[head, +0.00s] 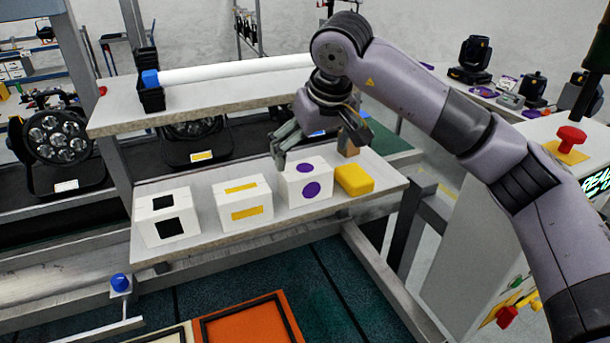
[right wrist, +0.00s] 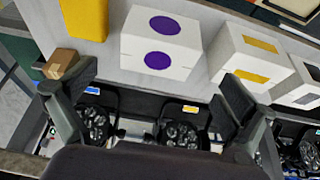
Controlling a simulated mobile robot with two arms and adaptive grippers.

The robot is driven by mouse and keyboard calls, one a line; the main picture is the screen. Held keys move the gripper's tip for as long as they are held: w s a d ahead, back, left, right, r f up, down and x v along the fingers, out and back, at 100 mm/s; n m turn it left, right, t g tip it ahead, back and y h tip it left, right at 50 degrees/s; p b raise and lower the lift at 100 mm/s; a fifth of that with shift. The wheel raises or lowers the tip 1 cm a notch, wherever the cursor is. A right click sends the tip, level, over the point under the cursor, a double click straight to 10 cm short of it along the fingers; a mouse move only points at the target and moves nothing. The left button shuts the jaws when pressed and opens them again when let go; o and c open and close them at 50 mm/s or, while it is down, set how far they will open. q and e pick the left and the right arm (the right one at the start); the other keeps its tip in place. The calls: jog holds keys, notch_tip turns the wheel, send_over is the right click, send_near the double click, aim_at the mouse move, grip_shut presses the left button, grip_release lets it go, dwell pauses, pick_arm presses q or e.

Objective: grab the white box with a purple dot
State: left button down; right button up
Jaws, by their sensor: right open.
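The white box with purple dots (head: 294,191) stands on a light shelf, third from the left in a row of white boxes. It also shows in the right wrist view (right wrist: 160,60), upper middle, with one dot on top and one on a side. My right gripper (head: 312,150) is above and behind the box in the head view. Its fingers are spread wide and empty. In the right wrist view the fingertips (right wrist: 160,85) lie to either side of the box's near edge, apart from it. My left gripper is not in view.
Left of the box stand a white box with yellow marks (head: 244,214) and one with black squares (head: 166,228). A yellow block (head: 354,180) sits close on its right, with a small brown block (head: 347,146) behind. A raised shelf (head: 110,122) with a white tube lies behind.

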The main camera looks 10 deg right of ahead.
aim_at(306, 168)
jog(key=shift+w+a+f, duration=0.1)
jog(key=shift+w+f, duration=0.15)
jog(key=shift+f, duration=0.4)
jog(key=p+x, duration=0.3)
jog(key=x, duration=0.1)
jog(key=shift+w+f, duration=0.25)
jog(key=shift+w, duration=0.05)
jog(key=shift+w+f, duration=0.1)
jog(key=shift+f, duration=0.2)
jog(key=shift+c, duration=0.2)
jog(key=c, duration=1.2)
jog(key=shift+c, duration=0.6)
jog(key=shift+r, duration=0.2)
